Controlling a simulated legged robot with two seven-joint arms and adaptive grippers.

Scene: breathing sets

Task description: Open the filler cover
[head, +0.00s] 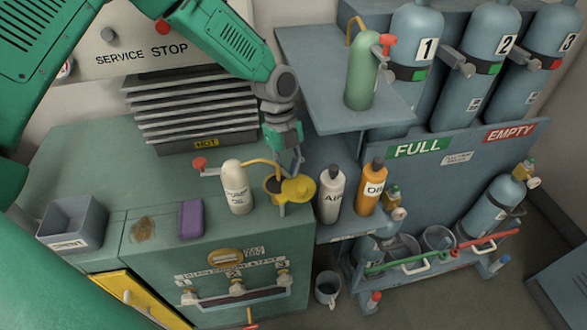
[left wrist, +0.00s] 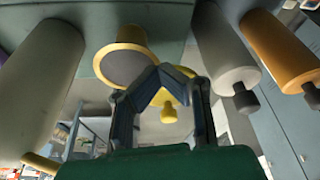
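The yellow filler cover (head: 299,189) is at the right front corner of the green cabinet top in the head view. A dark round patch, looking like the filler opening (head: 273,185), shows just left of it. My left gripper (head: 297,168) points down right above the cover. In the left wrist view its fingertips (left wrist: 166,76) meet, with a yellow-rimmed grey disc (left wrist: 122,64) behind them to the left and a yellow knob (left wrist: 168,113) showing between the fingers. I cannot tell whether the fingers touch the cover. My right gripper is out of view.
The cream pump oil bottle (head: 236,187) stands close left of the filler. The grey air bottle (head: 332,190) and orange bottle (head: 370,187) stand close right. A purple block (head: 191,218) and grey bin (head: 73,222) are further left. A green cylinder (head: 362,80) stands on the upper shelf.

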